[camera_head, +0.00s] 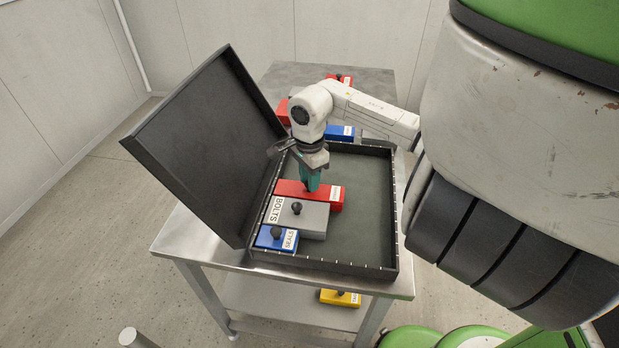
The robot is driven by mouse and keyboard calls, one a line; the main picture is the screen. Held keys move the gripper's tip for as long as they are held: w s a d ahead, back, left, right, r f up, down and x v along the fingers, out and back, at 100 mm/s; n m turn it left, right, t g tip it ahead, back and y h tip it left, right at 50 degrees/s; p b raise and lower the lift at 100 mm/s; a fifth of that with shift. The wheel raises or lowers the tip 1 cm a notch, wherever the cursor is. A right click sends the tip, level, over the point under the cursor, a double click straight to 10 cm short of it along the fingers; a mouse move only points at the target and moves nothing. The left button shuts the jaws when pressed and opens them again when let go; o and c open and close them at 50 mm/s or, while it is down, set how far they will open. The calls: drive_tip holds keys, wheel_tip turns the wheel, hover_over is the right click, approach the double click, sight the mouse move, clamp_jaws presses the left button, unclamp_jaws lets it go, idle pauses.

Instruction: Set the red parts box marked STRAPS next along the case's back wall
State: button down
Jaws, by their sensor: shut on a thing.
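The black case (398,225) lies open on a metal table, its lid (205,150) raised on the left. My gripper (311,186), with teal fingers, points down into the case and is shut on a red parts box (325,197). The red box is beside the grey box marked BOLTS (312,219), with its left end near the lid-side wall. Its label is too small to read, and I cannot tell whether it touches the case floor. A blue box marked SEALS (272,240) sits in the near left corner, beside the grey box.
The right part of the case floor (360,185) is clear. Beyond the case, a blue box (343,132) and red boxes (282,111) stand partly hidden behind my arm. A yellow box (340,297) lies on the lower shelf (285,300). The raised lid stands close to my gripper's left.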

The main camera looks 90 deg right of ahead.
drive_tip(key=c, duration=0.8)
unclamp_jaws()
wheel_tip(320, 180, up, 11)
drive_tip(key=shift+f+b, duration=0.1)
drive_tip(key=shift+b, duration=0.65)
